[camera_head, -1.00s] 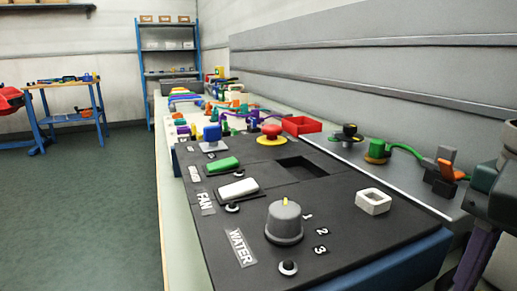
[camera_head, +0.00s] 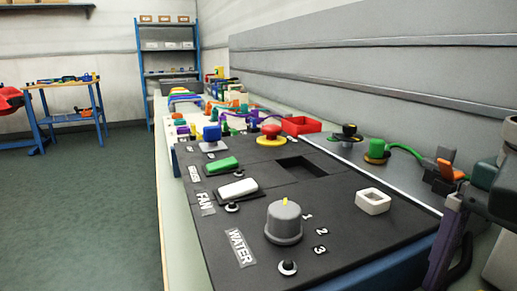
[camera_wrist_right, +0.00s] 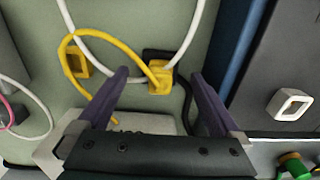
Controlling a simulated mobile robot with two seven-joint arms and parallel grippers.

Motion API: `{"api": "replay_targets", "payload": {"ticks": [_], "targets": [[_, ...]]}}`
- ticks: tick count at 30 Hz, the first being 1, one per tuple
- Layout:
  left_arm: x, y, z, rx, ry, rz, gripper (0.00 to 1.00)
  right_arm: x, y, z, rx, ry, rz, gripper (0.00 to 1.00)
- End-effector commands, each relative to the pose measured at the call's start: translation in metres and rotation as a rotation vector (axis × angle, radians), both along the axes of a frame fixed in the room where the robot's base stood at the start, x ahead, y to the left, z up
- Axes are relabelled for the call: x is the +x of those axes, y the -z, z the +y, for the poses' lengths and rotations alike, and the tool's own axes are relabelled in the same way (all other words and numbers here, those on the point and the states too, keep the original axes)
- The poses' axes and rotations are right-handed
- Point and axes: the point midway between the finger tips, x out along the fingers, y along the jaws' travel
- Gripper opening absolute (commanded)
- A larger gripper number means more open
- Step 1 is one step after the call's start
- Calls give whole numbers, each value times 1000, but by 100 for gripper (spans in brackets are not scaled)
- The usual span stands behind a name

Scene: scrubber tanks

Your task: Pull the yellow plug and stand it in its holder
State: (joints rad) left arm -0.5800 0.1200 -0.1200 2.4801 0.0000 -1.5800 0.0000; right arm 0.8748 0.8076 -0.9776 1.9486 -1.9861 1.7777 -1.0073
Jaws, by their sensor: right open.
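The yellow plug (camera_wrist_right: 160,79) shows in the right wrist view, with a yellow cable (camera_wrist_right: 110,45) looping left from it and a dark piece behind it. A yellow square piece with a dark middle (camera_wrist_right: 76,62) lies to its left; I cannot tell whether it is the holder. My right gripper (camera_wrist_right: 160,73) is open, its purple fingers on either side of the plug in the picture; contact cannot be made out. In the head view part of my right gripper shows at the right edge. My left gripper is out of view.
A white square collar (camera_head: 373,201) stands on the dark control panel (camera_head: 335,232), near a grey knob (camera_head: 284,223). White cables (camera_wrist_right: 192,40) run beside the plug. An orange-handled part (camera_head: 447,170) and a green connector (camera_head: 376,151) are near my right arm.

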Motion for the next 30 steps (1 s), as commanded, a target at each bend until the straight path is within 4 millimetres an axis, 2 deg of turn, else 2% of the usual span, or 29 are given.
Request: {"api": "replay_targets", "payload": {"ticks": [12, 15, 20, 28, 30], "targets": [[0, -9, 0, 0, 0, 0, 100, 1, -73, 0, 0, -1, -5, 100], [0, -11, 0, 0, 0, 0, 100, 1, -86, 0, 1, 0, -4, 100], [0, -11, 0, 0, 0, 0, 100, 0, -96, 0, 0, -1, -2, 100], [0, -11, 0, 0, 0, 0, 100, 0, -97, 0, 0, 0, 0, 100], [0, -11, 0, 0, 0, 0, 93, 0, -97, 0, 0, 0, 0, 100]]}}
